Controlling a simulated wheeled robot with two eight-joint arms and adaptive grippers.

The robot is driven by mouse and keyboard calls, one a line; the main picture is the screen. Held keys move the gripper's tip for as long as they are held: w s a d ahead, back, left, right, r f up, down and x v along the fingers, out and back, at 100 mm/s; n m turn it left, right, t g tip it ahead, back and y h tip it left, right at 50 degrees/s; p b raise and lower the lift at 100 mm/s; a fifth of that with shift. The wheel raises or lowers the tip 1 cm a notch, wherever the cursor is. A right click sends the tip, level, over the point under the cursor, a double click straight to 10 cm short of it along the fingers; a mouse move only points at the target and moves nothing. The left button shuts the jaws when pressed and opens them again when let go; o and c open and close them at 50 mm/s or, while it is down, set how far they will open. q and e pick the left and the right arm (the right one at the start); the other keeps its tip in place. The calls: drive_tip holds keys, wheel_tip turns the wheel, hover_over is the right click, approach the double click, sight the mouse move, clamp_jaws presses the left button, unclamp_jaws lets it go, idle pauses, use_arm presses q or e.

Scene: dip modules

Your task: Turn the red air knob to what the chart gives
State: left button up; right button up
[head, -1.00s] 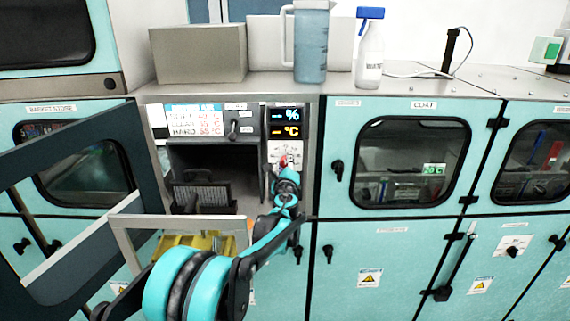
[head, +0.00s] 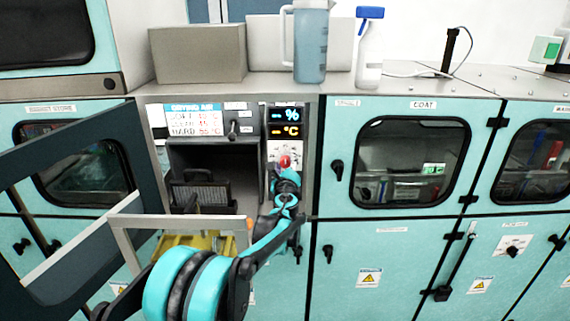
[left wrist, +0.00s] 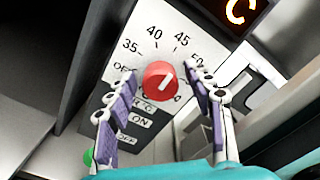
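The red air knob (head: 285,161) is on a white dial plate below the displays. My left gripper (head: 287,178) is just below the knob in the head view. In the left wrist view my left gripper (left wrist: 162,72) is open, one finger on each side of the knob, with visible gaps. The drying air chart (head: 196,119) is left of the displays; its rows are too small to read surely. My right gripper is not in view.
The display (head: 286,123) shows dashes before % and °C. A dark opening with a black basket (head: 202,194) lies left of the knob. A door frame (head: 75,150) stands at left. A grey box (head: 198,54), a blue pitcher (head: 311,45) and a spray bottle (head: 369,50) stand on top.

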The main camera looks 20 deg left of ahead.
use_arm(q)
drive_tip(key=v, duration=1.2)
